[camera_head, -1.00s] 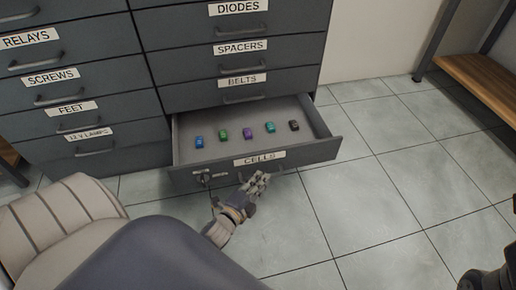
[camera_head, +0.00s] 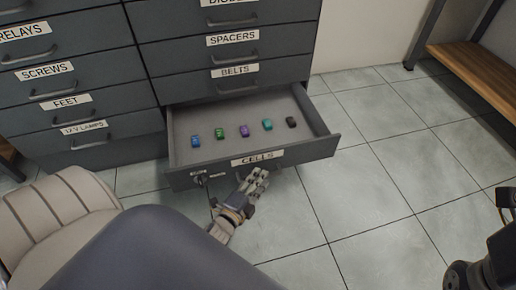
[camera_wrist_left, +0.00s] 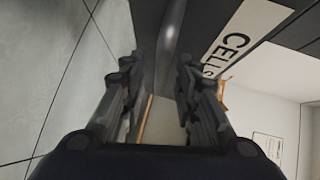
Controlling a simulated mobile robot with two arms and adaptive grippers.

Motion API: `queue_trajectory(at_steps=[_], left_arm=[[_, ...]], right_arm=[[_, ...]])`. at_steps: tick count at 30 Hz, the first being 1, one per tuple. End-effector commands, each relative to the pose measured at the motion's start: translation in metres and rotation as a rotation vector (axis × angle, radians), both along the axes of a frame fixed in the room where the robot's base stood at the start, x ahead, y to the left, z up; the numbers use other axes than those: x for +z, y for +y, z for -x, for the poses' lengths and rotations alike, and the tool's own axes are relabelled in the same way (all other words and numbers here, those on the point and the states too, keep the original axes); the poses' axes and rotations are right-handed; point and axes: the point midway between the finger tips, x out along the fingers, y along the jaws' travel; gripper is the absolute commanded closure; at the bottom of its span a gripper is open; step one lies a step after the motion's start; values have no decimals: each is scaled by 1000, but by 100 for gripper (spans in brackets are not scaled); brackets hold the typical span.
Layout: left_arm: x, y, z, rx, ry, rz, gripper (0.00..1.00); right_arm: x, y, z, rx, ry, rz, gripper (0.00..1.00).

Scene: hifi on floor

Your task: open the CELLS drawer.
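The CELLS drawer (camera_head: 207,178) is the bottom drawer of the right column and stands pulled well out. Its CELLS label also shows in the left wrist view (camera_wrist_left: 233,42). My left gripper (camera_head: 257,179) is at the front of this drawer, just below the label. In the left wrist view its fingers (camera_wrist_left: 157,80) lie on either side of a grey bar, which looks like the drawer's handle, and seem shut on it. The handle is mostly hidden by the fingers in the head view. Part of my right gripper (camera_head: 485,270) shows at the lower right corner, cut off by the frame.
Several small coloured cells lie in a row in the drawer, among them a blue one (camera_head: 195,141) and a black one (camera_head: 290,122). Closed drawers, such as BELTS (camera_head: 270,78), are above. A wooden bench (camera_head: 475,80) stands right. Tiled floor before the drawer is clear.

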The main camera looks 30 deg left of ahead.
Motion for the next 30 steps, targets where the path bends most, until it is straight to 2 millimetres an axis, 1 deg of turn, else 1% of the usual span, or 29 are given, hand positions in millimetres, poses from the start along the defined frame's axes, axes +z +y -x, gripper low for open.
queue_trajectory(at_steps=[8, 11, 14, 21, 24, 27, 30], left_arm=[[0, 0, 1, 0, 0, 0, 70], [1, -1, 8, 0, 1, 0, 70], [2, -2, 23, 1, 3, 1, 70], [10, -5, 75, 2, 4, 1, 70], [12, -6, 93, 1, 3, 1, 70], [15, -7, 106, 0, 2, 1, 70], [16, -8, 115, 1, 2, 1, 70]], right_arm=[[-1, 0, 0, -1, 4, 1, 100], [-1, 0, 0, -1, 3, 1, 100], [-1, 0, 0, -1, 2, 1, 100], [0, 0, 0, -1, 1, 0, 100], [0, 0, 0, -1, 0, 0, 100], [0, 0, 0, -1, 0, 0, 100], [0, 0, 0, -1, 0, 0, 100]])
